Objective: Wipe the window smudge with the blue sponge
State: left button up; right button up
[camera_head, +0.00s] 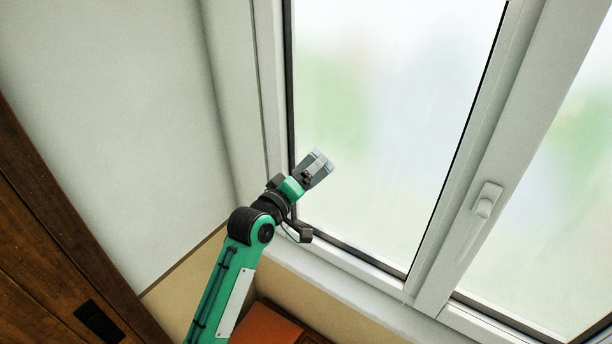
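The window pane (400,110) fills the upper middle, with pale green and bluish blur showing through the glass. I cannot pick out a distinct smudge on it. My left gripper (319,163) is in front of the pane's lower left part, near the left side of the frame. Its grey fingers point up and right, towards the glass; whether they touch it I cannot tell. The fingers are too small to show whether they are open or shut. No blue sponge can be made out. My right gripper is out of view.
A white window frame with a handle (482,208) stands right of the pane, with a second pane (560,200) beyond. Dark wooden furniture (40,240) is at the left. A reddish-brown surface (265,326) lies below. The pale wall (110,120) is bare.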

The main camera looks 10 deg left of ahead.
pick_arm(q)
jog(key=shift+w+d, duration=0.25)
jog(key=shift+w, duration=0.3)
jog(key=shift+s+d, duration=0.25)
jog(key=shift+d, duration=0.4)
jog(key=shift+s+d, duration=0.3)
jog(key=shift+d, duration=0.3)
jog(key=shift+s+d, duration=0.25)
jog(key=shift+d, duration=0.4)
jog(key=shift+w+a+r, duration=0.1)
jog(key=shift+w+a, duration=0.2)
jog(key=shift+a, duration=0.35)
jog(key=shift+w+a+f, duration=0.1)
jog(key=shift+w+a, duration=0.15)
jog(key=shift+a, duration=0.35)
jog(key=shift+w+a+r, duration=0.1)
jog(key=shift+w+a, duration=0.2)
jog(key=shift+a, duration=0.35)
jog(key=shift+v, duration=2.85)
jog(key=shift+v, duration=1.55)
